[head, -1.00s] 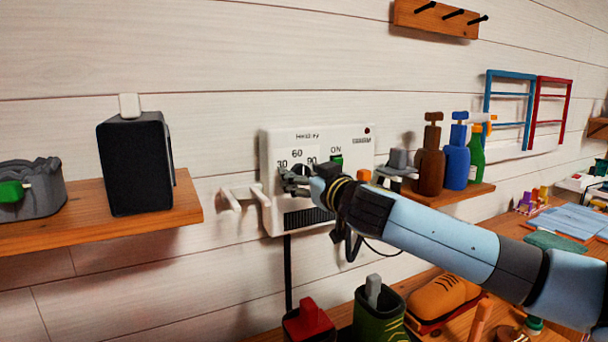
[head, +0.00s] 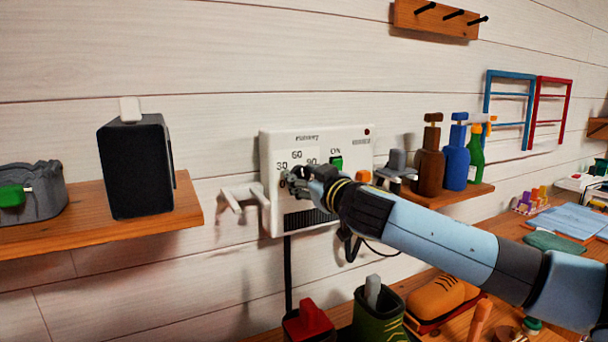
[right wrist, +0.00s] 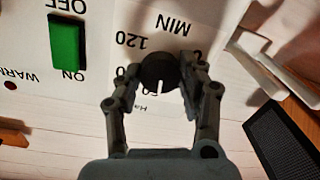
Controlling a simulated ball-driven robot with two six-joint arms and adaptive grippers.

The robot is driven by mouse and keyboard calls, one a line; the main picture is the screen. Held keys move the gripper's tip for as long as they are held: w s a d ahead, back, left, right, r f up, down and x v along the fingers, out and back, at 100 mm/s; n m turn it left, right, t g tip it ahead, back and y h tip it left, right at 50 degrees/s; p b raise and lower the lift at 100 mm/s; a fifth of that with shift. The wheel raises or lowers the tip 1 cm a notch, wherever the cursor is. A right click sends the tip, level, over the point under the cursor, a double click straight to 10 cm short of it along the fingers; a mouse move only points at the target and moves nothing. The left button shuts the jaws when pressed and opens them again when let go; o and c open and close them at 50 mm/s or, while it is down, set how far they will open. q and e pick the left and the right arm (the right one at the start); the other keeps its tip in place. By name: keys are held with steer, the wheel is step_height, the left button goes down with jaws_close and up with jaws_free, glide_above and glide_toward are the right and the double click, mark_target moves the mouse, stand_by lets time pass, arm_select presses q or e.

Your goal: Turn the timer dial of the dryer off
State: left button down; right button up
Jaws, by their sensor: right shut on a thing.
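The dryer (head: 356,218) is a white box on the plank wall, with numbers around its dial and a green switch (head: 337,163) near the word ON. The round dark timer dial (right wrist: 159,72) sits between the fingers of my right gripper (right wrist: 160,80) in the right wrist view, with a pale mark on its lower edge. My right gripper is shut on the dial; it also shows in the head view (head: 294,180), where the fingers hide most of the dial. The green switch shows in the right wrist view (right wrist: 65,42) too. My left gripper is not in view.
A white bracket (head: 240,197) sticks out left of the dryer. A shelf (head: 190,207) holds a black speaker (head: 137,170). Several bottles, one brown (head: 430,165), stand on a shelf to the right. A boot (head: 378,318) and shoes stand below.

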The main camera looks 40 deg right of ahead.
steer(key=n+p, duration=0.2)
steer(key=n, duration=0.3)
steer(key=shift+r, duration=0.1)
steer(key=n+p, duration=0.1)
steer(key=n, duration=0.1)
steer(key=n+p, duration=0.1)
steer(key=n, duration=0.2)
steer(key=shift+a+n+g+h+p, duration=0.1)
steer(key=shift+n+g+h+p, duration=0.2)
steer(key=n+p, duration=0.2)
steer(key=n, duration=0.4)
steer(key=n+p, duration=0.1)
steer(key=n, duration=0.3)
steer(key=shift+f+h+p, duration=0.3)
steer(key=shift+p, duration=0.1)
steer(key=shift+n, duration=0.3)
steer(key=o, duration=1.2)
steer(key=shift+r, duration=0.1)
steer(key=v, duration=1.2)
steer(key=shift+r, duration=0.1)
